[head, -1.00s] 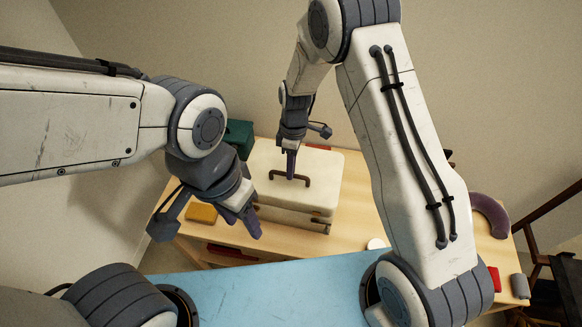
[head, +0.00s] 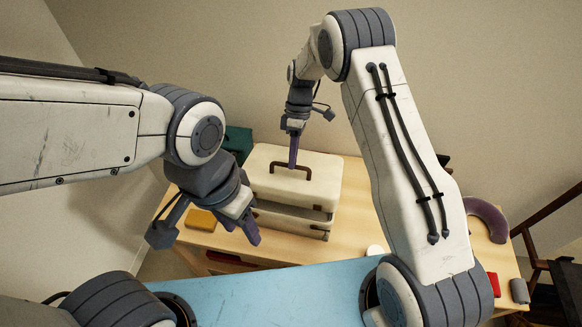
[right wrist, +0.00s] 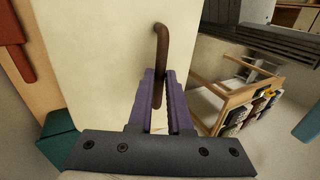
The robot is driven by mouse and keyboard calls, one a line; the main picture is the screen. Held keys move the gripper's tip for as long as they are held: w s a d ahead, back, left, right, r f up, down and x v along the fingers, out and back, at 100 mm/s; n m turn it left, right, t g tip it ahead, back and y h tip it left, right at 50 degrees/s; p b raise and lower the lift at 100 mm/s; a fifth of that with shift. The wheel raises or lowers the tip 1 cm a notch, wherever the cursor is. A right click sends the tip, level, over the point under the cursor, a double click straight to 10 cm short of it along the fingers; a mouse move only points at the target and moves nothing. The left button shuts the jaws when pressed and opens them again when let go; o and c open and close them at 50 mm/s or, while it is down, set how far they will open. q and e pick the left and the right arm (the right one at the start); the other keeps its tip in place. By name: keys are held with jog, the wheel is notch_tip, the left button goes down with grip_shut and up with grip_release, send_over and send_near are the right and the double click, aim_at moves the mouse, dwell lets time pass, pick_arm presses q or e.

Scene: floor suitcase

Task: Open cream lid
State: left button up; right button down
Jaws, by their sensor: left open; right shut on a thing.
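The cream suitcase stands on the wooden table, its cream lid (head: 318,180) raised above the cream lower body (head: 290,220). A dark gap shows between the two along the front and right. My right gripper (head: 293,165) is shut on the brown handle (head: 275,167) on top of the lid. The handle also shows between the purple fingers in the right wrist view (right wrist: 161,45), with the pale lid (right wrist: 100,60) beside it. My left gripper (head: 243,222) is open and empty, in front of the suitcase's left side.
A yellow block (head: 201,220) lies on the table left of the suitcase, and a dark green box (head: 238,140) stands behind it. A purple curved thing (head: 487,218), a red item (head: 494,282) and a grey item (head: 519,290) are at the right.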

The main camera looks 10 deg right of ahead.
pick_arm(q)
jog(key=shift+f+b, duration=0.3)
pick_arm(e)
jog(key=shift+w+d+r, duration=0.3)
jog(key=shift+w+r, duration=0.1)
jog(key=shift+w, duration=0.4)
jog(key=shift+w+d+r, duration=0.3)
jog(key=shift+w+r, duration=0.1)
jog(key=shift+w, duration=0.35)
jog(key=shift+w+d+r, duration=0.3)
jog(key=shift+w+r, duration=0.1)
jog(key=shift+w, duration=0.4)
